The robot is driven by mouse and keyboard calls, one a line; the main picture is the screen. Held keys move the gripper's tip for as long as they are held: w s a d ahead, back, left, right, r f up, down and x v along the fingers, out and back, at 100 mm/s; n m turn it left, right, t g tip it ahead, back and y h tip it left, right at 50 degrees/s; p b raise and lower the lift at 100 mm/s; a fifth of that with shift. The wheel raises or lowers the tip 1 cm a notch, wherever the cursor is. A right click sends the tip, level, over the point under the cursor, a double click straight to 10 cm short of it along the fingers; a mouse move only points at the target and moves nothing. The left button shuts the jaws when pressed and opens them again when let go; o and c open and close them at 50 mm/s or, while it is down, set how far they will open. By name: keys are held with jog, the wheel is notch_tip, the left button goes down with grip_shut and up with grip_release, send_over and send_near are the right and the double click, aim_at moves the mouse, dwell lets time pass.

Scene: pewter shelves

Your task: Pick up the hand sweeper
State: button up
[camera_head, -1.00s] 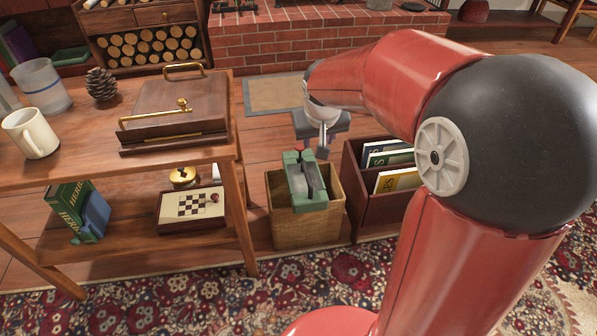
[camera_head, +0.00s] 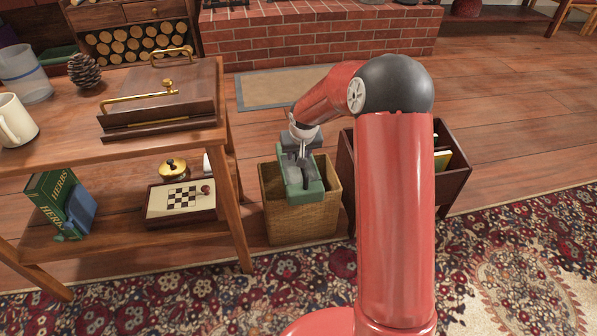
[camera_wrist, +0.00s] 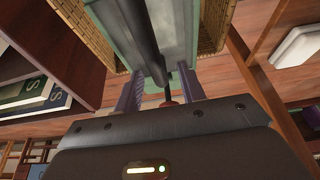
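The hand sweeper (camera_head: 306,193) has a green body and a dark grey handle. It sits upright in the wicker basket (camera_head: 302,222) on the floor, rising above the rim. My gripper (camera_head: 302,152) is right over its top, pointing down. In the wrist view, the sweeper's dark handle (camera_wrist: 146,40), with a red part near its end, lies between the two fingers of my gripper (camera_wrist: 161,68). The fingers stand apart, with gaps visible beside the handle. The green body fills the area behind.
A wooden side table (camera_head: 60,150) stands left of the basket, bearing a brown box (camera_head: 165,95), a mug and a pinecone. A dark wooden book crate (camera_head: 455,185) is right of the basket, partly behind my arm. A brick hearth (camera_head: 320,40) is at the back.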

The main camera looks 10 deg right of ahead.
jog(key=shift+w+f, duration=0.2)
jog(key=shift+f, duration=0.2)
jog(key=shift+c, duration=0.2)
grip_shut()
dwell(1.0)
